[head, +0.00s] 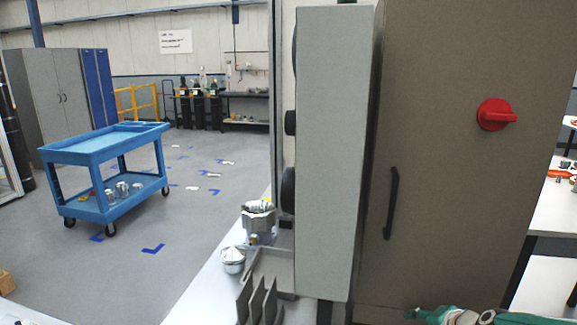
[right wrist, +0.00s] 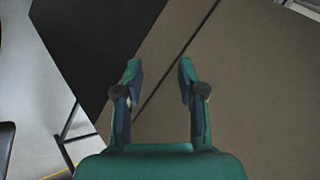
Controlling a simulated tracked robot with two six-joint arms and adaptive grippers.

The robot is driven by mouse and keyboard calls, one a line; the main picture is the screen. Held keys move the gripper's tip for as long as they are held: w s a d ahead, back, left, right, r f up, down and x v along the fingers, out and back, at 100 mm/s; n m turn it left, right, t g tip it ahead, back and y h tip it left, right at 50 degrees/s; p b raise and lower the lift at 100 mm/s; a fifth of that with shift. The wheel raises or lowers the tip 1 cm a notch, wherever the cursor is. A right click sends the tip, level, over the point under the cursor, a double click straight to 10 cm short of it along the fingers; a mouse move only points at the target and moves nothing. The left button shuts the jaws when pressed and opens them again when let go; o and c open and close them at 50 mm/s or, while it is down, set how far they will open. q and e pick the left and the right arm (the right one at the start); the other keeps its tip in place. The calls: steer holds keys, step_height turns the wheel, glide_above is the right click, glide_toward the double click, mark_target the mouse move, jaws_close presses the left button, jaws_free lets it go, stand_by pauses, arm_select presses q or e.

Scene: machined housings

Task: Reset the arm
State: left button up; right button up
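My right gripper (right wrist: 160,72) is open and empty in the right wrist view, its two green fingers apart in front of a brown surface with a dark seam. In the head view, a green part of my right arm (head: 480,316) shows at the bottom edge, low in front of the brown cabinet (head: 450,170). My left gripper and left arm are not in view.
The cabinet has a red knob (head: 496,114) and a black handle (head: 391,203). A grey panel (head: 330,150) stands beside it. A metal housing (head: 258,219), a silver part (head: 233,259) and a grey divided tray (head: 272,268) sit left of it. A blue cart (head: 105,143) stands on open floor.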

steer(key=s+a+f+n+g, duration=0.2)
steer(key=s+a+f, duration=0.2)
steer(key=f, duration=0.5)
steer(key=s+a+f+n+g, duration=0.2)
steer(key=s+a+f, duration=0.25)
steer(key=f, duration=0.45)
steer(key=s+a+f+n+g, duration=0.1)
steer(key=s+a+f+n, duration=0.1)
steer(key=s, duration=0.4)
steer(key=s+a+f+n+g+y, duration=0.1)
steer(key=s+a+f, duration=0.2)
steer(key=s+f, duration=0.2)
steer(key=s+a+f+n+g+y, duration=0.1)
steer(key=s+a+f+n+g, duration=0.1)
steer(key=s, duration=0.5)
step_height(320, 180, down, 2)
steer(key=shift+s+a+f+n, duration=0.25)
steer(key=shift+a+n, duration=0.05)
steer(key=shift+a, duration=0.55)
steer(key=shift+c, duration=0.2)
